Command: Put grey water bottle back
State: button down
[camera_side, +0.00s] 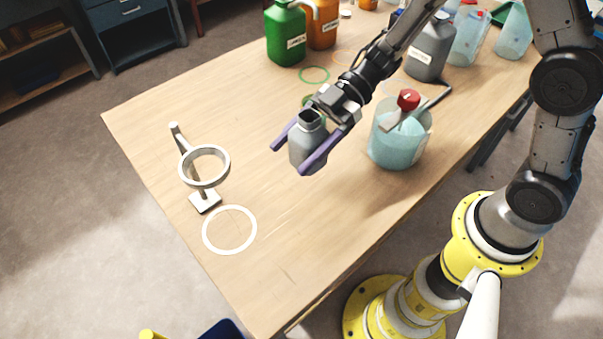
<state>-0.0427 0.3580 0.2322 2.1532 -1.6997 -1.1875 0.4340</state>
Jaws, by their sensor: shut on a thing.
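The grey water bottle (307,151) is a small open-topped grey container. My gripper (304,154) is shut on it, with one purple finger on each side of its body. The bottle looks roughly upright and appears to be above the middle of the wooden table (262,265); its exact height is hard to tell. Part of the table behind it is hidden by my gripper. A larger grey jug with a white label (430,52) stands at the back right of the table.
A ring stand (205,165) stands at left beside a white circle (229,230) marked on the table. A clear bluish bottle with a red cap (399,140) stands right of my gripper. Green (285,35) and orange (322,28) jugs stand behind. A green circle (314,74) is bare.

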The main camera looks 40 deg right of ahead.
aim_at(317, 126)
jog(key=shift+f, duration=3.35)
jog(key=shift+f, duration=0.1)
grip_release()
jog(key=shift+f, duration=0.1)
jog(key=shift+w+d+r, duration=0.1)
jog(key=shift+d+r, duration=0.25)
jog(key=shift+d, duration=0.05)
jog(key=v, duration=0.4)
jog(key=shift+d+r, duration=0.1)
jog(key=shift+d, duration=0.25)
jog(key=r, duration=0.7)
jog(key=shift+a, duration=0.25)
